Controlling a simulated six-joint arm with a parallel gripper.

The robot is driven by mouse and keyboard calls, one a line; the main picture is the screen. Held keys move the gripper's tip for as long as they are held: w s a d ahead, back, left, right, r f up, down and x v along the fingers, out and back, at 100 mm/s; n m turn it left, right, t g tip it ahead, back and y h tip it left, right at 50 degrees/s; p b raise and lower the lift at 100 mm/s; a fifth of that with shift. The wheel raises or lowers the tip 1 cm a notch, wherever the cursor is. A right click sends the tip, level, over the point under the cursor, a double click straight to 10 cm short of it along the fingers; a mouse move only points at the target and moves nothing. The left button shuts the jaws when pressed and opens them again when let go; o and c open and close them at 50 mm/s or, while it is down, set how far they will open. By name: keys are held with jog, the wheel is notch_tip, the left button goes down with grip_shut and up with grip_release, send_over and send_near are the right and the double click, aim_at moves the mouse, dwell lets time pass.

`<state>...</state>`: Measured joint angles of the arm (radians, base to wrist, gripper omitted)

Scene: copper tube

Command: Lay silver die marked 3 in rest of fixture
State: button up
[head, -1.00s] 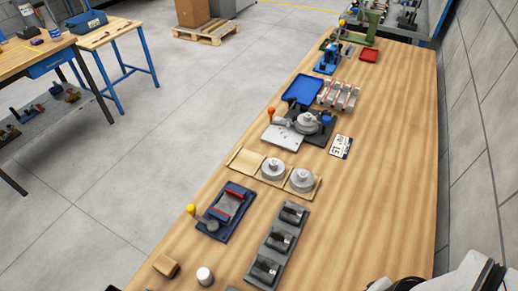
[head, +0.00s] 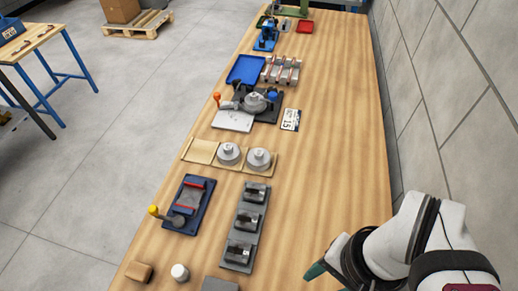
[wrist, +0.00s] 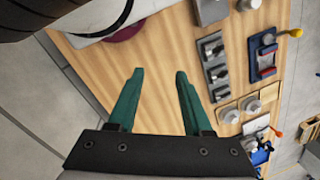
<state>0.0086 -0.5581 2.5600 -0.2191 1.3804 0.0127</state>
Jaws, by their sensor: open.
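Two round silver dies, the left one (head: 229,154) and the right one (head: 261,160), sit in a tan tray (head: 203,151) whose left place is bare. A third round silver piece (head: 255,101) sits on the dark fixture (head: 268,116) with an orange-knobbed lever. I cannot read the number on any of them. In the wrist view the tray's pair also shows at lower right, as one die (wrist: 252,107) and another (wrist: 231,115). My gripper (wrist: 158,76) is open and empty, with green fingers over bare wood, well apart from the dies. In the head view only a fingertip shows.
A blue fixture (head: 187,203) with a yellow-knobbed lever and a grey block rack (head: 246,225) stand nearer than the tray. A tan block (head: 139,272) and a white cylinder (head: 180,272) lie near the front. The bench's right side is mostly clear beside the grey wall.

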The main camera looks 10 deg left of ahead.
jog(key=o, duration=0.8)
jog(key=shift+c, duration=0.2)
jog(key=shift+w, duration=0.1)
jog(key=n+h, duration=0.2)
jog(key=n, duration=0.4)
send_over(247, 220)
jog(key=f, duration=0.5)
jog(key=shift+w+d, duration=0.25)
jog(key=shift+w, duration=0.05)
jog(key=f, duration=1.5)
jog(key=shift+s+a+f, duration=0.25)
jog(key=shift+c, duration=0.2)
